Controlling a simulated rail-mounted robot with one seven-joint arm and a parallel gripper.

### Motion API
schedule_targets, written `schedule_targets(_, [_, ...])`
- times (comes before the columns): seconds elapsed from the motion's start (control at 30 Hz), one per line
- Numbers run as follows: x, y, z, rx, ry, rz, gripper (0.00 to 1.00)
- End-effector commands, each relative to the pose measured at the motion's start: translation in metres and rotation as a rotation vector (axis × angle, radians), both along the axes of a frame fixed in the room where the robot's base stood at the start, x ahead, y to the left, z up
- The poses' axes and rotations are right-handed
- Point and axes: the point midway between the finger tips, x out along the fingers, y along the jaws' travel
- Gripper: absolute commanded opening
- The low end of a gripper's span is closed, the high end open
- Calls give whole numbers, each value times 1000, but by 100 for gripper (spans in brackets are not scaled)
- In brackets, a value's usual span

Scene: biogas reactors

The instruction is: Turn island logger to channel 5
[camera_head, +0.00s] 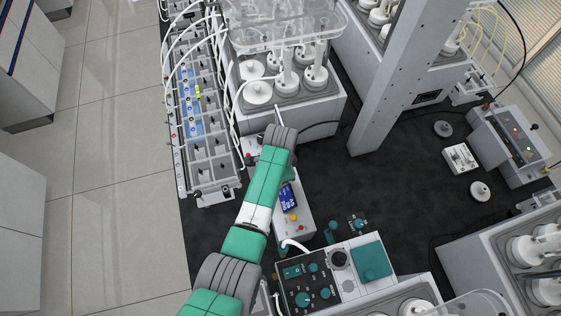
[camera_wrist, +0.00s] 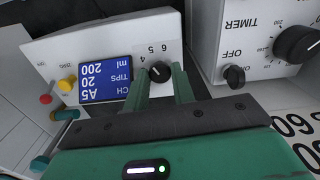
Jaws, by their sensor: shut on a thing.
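The logger is a white box (camera_wrist: 110,45) with a blue display (camera_wrist: 104,80), upside down in the wrist view. The display appears to read CH A5, TIPS 20, ml 200. A small black knob (camera_wrist: 159,72) sits beside the display, with the numbers 4, 5 and 6 printed around it. My gripper (camera_wrist: 163,82) has its green fingers shut on this knob, one on each side. In the head view the logger (camera_head: 296,213) and its lit display (camera_head: 288,197) show beside my green arm, which hides the knob and fingertips.
A grey panel (camera_wrist: 235,45) marked TIMER and OFF stands close on the right in the wrist view. Yellow (camera_wrist: 67,83) and red (camera_wrist: 46,99) buttons are on the logger. In the head view, a reactor block (camera_head: 300,117) stands behind and a teal-knobbed control box (camera_head: 320,280) in front.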

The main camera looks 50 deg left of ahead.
Motion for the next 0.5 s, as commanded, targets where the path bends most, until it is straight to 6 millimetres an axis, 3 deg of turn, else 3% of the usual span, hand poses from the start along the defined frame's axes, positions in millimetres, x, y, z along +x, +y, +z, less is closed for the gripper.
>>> schedule_targets(0.5, [1, 0, 2, 1, -1, -126, 2])
